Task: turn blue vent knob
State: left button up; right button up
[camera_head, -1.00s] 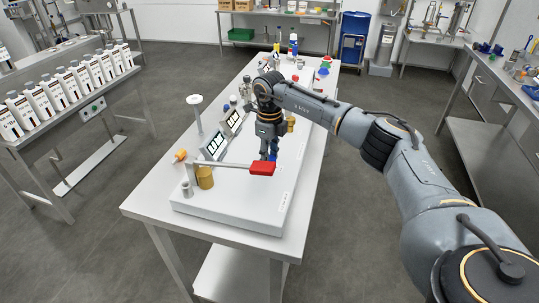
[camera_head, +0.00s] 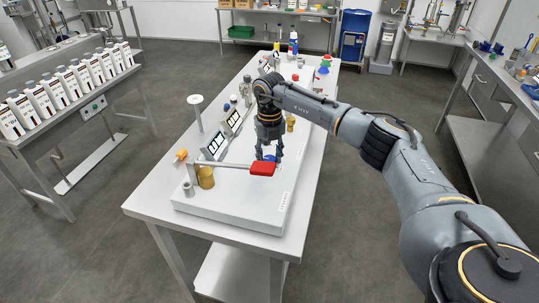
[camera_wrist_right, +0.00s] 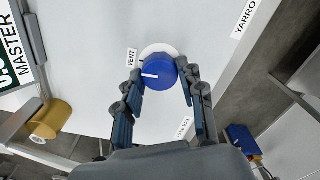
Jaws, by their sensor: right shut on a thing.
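The blue vent knob (camera_wrist_right: 158,73) is a round dial with a white line. In the right wrist view the line points left, and a VENT label (camera_wrist_right: 131,58) stands beside the knob. My right gripper (camera_wrist_right: 160,70) is shut on the knob, one finger on each side. In the head view my right gripper (camera_head: 268,154) points down over the white panel (camera_head: 235,208), and the blue knob (camera_head: 269,158) shows partly between its fingers. My left gripper is out of view.
A red-handled lever (camera_head: 262,169) reaches across the panel just in front of my gripper. Brass cylinders, one at the front left (camera_head: 206,178), and small display screens (camera_head: 216,147) stand nearby. Bottles stand farther back on the table.

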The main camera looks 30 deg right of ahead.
aim_at(270, 159)
jog(key=shift+m, duration=0.4)
jog(key=o, duration=1.2)
jog(key=shift+r, duration=0.15)
notch_tip(270, 159, up, 12)
jog(key=shift+f, duration=0.15)
jog(key=shift+f, duration=0.1)
